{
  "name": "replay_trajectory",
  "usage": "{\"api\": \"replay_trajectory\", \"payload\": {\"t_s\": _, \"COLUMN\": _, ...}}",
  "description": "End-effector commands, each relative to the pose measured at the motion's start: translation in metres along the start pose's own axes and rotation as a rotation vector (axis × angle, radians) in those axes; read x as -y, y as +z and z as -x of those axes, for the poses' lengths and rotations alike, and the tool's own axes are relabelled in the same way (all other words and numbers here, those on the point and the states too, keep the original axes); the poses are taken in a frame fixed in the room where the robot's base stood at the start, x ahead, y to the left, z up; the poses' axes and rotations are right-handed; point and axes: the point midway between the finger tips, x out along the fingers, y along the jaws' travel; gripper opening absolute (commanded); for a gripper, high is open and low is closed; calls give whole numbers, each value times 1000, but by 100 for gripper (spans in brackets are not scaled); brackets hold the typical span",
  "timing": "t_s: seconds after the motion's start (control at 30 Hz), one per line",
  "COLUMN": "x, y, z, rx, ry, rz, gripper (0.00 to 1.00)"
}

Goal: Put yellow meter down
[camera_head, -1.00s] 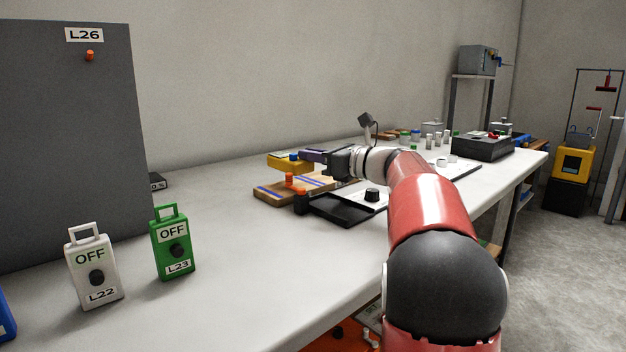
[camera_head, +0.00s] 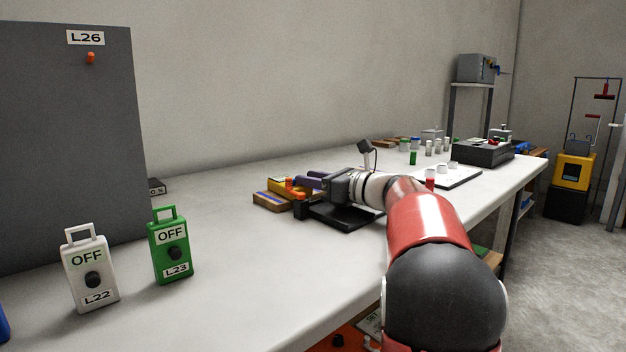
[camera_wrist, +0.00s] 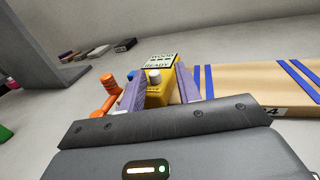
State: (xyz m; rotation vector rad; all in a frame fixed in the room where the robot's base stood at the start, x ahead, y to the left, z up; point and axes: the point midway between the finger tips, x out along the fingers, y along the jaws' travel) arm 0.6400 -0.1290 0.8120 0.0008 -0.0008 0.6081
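The yellow meter (camera_head: 279,184) is low over the bench, beside the striped wooden board (camera_head: 268,202). In the wrist view the meter (camera_wrist: 158,92) sits between the two purple fingers, with a dark-lettered label at its far end and a pale knob on its near part. My gripper (camera_wrist: 160,92) has a finger against each side of it and looks shut on it. In the head view my gripper (camera_head: 309,181) comes in from the right and partly hides the meter. I cannot tell whether the meter's underside touches the bench.
An orange-topped item (camera_wrist: 107,95) stands close left of the fingers. The striped board (camera_wrist: 245,82) lies close on the right. A black tray (camera_head: 345,217) is under my wrist. The white bench (camera_head: 225,235) is clear toward the green OFF box (camera_head: 171,250) and white OFF box (camera_head: 90,275).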

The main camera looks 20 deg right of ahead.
Motion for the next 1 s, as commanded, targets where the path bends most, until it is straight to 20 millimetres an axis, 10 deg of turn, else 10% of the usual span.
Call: {"api": "replay_trajectory", "payload": {"t_s": 1.0, "x": 0, "y": 3, "z": 120, "rx": 0, "ry": -1, "rz": 0, "gripper": 34}}
